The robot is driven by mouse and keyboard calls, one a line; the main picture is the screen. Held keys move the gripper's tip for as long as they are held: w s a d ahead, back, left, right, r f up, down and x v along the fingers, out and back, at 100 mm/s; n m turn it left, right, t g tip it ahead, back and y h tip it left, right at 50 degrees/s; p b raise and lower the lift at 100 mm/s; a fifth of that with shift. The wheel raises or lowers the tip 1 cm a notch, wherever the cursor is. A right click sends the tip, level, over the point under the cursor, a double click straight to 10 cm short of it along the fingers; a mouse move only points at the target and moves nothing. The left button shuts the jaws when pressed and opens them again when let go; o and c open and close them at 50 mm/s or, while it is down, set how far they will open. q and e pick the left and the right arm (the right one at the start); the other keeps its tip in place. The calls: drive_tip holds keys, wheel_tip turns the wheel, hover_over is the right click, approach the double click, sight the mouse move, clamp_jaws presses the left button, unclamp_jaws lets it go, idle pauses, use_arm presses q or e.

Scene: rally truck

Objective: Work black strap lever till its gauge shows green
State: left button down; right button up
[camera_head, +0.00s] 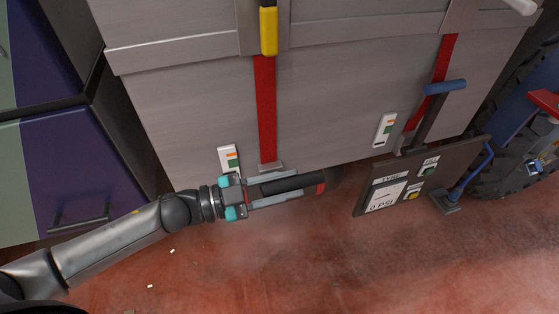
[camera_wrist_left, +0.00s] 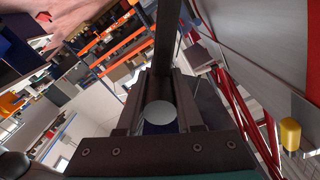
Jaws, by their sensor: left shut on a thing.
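The black strap lever (camera_head: 290,184) lies nearly level at the foot of a red strap on the grey crate. My left gripper (camera_head: 300,188) comes in from the left and is shut on this lever, its fingers running along the handle. In the left wrist view the dark lever bar (camera_wrist_left: 167,42) runs up between the fingers. A small white gauge (camera_head: 229,158) is on the crate just above and left of the gripper. It shows an orange mark and a green patch; its exact reading is too small to tell. My right gripper is not in view.
A yellow-handled lever (camera_head: 268,32) hangs above on the same crate. A blue-handled lever (camera_head: 445,87) and another gauge (camera_head: 384,130) are to the right. A tyre-pressure panel (camera_head: 385,195) reading 0 PSI stands right. Purple cabinets (camera_head: 65,160) stand left. The red floor in front is mostly clear.

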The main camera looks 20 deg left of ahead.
use_arm(q)
drive_tip(key=shift+m, duration=0.4)
drive_tip(key=shift+s+d+f+b, duration=0.1)
drive_tip(key=shift+s+d+f, duration=0.25)
drive_tip(key=shift+s+f, duration=0.25)
drive_tip(key=shift+s+d+f+b, duration=0.15)
drive_tip(key=shift+s+d+f, duration=0.2)
drive_tip(key=shift+s+f, duration=0.25)
drive_tip(key=shift+s+d+f+b, duration=0.1)
drive_tip(key=shift+s+d+f, duration=0.3)
drive_tip(key=shift+f, duration=0.35)
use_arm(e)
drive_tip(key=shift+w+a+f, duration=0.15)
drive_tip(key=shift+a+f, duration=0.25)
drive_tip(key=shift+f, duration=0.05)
use_arm(q)
drive_tip(key=c, duration=1)
unclamp_jaws()
drive_tip(key=o, duration=0.4)
drive_tip(key=shift+r, duration=0.1)
drive_tip(key=shift+a, duration=0.1)
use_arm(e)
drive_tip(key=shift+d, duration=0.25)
use_arm(q)
drive_tip(key=b+v, duration=0.1)
drive_tip(key=v, duration=1.4)
drive_tip(key=shift+s, duration=0.1)
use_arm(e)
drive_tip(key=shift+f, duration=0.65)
